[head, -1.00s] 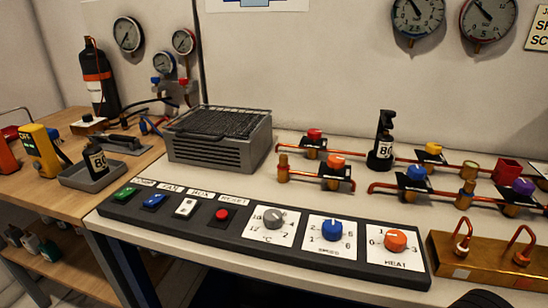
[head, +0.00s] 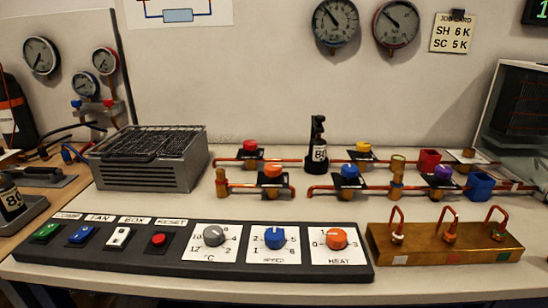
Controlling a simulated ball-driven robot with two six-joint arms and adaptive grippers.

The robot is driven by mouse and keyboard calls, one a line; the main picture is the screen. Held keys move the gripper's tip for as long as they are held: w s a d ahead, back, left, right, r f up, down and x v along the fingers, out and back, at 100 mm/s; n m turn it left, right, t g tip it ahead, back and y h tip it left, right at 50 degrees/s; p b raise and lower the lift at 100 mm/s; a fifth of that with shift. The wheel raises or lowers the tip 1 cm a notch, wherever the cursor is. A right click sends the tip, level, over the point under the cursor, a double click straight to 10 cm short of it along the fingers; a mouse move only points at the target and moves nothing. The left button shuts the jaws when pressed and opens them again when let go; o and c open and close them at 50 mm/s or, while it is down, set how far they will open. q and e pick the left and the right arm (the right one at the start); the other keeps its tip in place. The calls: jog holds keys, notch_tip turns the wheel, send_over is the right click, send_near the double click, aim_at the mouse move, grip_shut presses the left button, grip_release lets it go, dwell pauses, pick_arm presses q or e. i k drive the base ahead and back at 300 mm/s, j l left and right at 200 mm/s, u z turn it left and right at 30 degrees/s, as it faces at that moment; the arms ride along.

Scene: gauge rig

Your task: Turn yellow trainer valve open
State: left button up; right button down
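The yellow knob's turn position is too small to tell. Neither of my grippers shows in the head view.
Red (head: 249,146), orange (head: 272,171) and purple (head: 443,172) valves share the pipework. In front are a control panel (head: 110,262) and a brass block (head: 400,242). A grey wire-topped box (head: 150,165) stands left.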

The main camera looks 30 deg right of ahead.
aim_at(363, 147)
jog(key=z, duration=1.6)
